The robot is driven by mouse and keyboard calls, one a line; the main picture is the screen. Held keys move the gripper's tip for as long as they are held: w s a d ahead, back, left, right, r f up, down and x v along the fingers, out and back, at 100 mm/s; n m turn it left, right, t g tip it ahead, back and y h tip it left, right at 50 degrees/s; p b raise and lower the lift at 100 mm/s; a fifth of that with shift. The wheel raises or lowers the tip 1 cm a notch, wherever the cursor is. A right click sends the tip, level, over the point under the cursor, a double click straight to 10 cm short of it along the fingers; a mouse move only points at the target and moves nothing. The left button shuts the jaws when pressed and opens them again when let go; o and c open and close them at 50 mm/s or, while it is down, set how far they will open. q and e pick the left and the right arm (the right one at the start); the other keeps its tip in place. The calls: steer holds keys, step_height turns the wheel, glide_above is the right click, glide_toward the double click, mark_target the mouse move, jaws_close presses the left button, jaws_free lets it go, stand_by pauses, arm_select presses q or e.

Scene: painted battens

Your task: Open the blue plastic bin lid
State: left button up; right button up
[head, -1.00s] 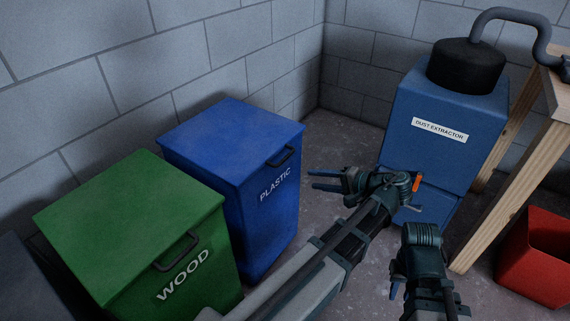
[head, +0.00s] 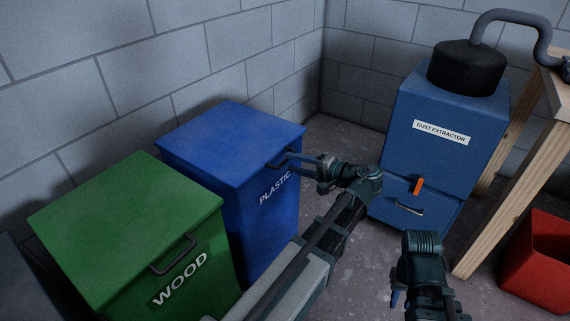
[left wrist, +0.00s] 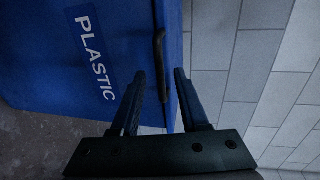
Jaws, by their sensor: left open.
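The blue plastic bin (head: 262,225) stands against the wall with its lid (head: 230,137) closed. A dark bar handle (head: 277,161) sits at the lid's front edge. My left gripper (head: 294,160) is open at the right end of this handle. In the left wrist view, the handle (left wrist: 159,50) lies in line with the gap between the open fingers of my left gripper (left wrist: 160,72). I cannot tell whether they touch it. My right gripper (head: 398,297) is low in the head view, away from the bin, its fingers mostly hidden.
A green wood bin (head: 125,225) with its own handle stands to the left of the blue bin. A blue dust extractor (head: 430,140) stands at the back right, beside a wooden bench leg (head: 515,190) and a red bin (head: 540,265). Bare floor lies between.

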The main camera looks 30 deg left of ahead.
mark_target(286, 161)
arm_select(q)
steer(key=shift+x, duration=1.9)
jaws_close()
